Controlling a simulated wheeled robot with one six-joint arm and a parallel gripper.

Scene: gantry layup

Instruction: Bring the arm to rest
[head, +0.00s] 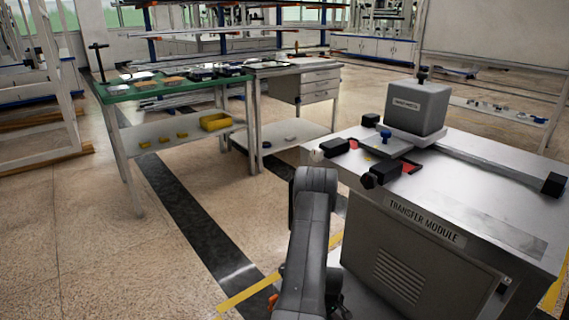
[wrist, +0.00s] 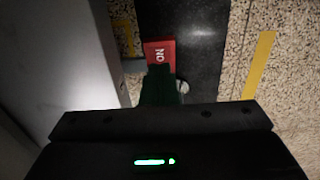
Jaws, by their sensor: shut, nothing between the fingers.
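My arm (head: 312,235) rises from the bottom edge of the head view, folded upright in front of the transfer module's left side. My gripper does not show clearly in the head view. In the wrist view my gripper (wrist: 160,118) is a dark wide body across the bottom, with a small green light below it. It is shut and holds nothing. Its fingertips are hard to make out in the dark.
The transfer module (head: 425,225) stands close on the right, with a grey box (head: 417,107) on top. A green-topped bench (head: 130,93) with parts and a yellow bin (head: 215,122) stands at the back left. Open floor (head: 120,260) lies at the front left.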

